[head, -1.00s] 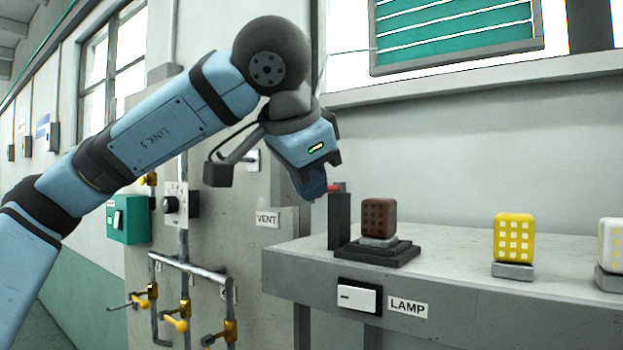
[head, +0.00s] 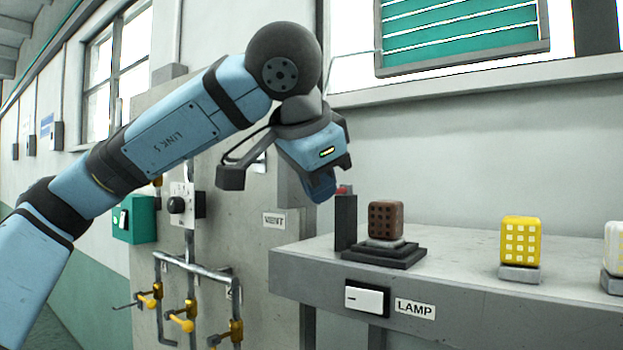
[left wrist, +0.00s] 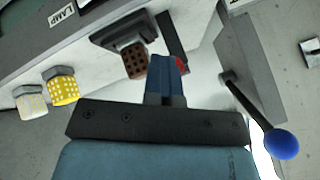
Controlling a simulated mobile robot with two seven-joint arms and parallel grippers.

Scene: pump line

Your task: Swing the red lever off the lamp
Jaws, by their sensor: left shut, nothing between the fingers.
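The red lever (head: 344,190) shows only as a small red piece at the top of a dark upright post. It also shows in the left wrist view (left wrist: 181,65), right beside my fingertips. The rest of it is hidden. A brown, unlit lamp block (head: 385,219) stands on a stepped dark base just right of the post; it shows in the left wrist view too (left wrist: 135,67). My left gripper (head: 322,189) is shut and empty, pointing down at the post's left side. I cannot tell whether its blue fingertips (left wrist: 166,70) touch the lever. My right gripper is not in view.
A yellow lamp (head: 520,240) and a white lamp (head: 613,243) stand further right on the grey shelf (head: 450,262). A white switch labelled LAMP (head: 366,299) is on its front. A blue-knobbed lever (left wrist: 281,144) sticks out near my gripper. Pipes with yellow valves (head: 190,268) are at left.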

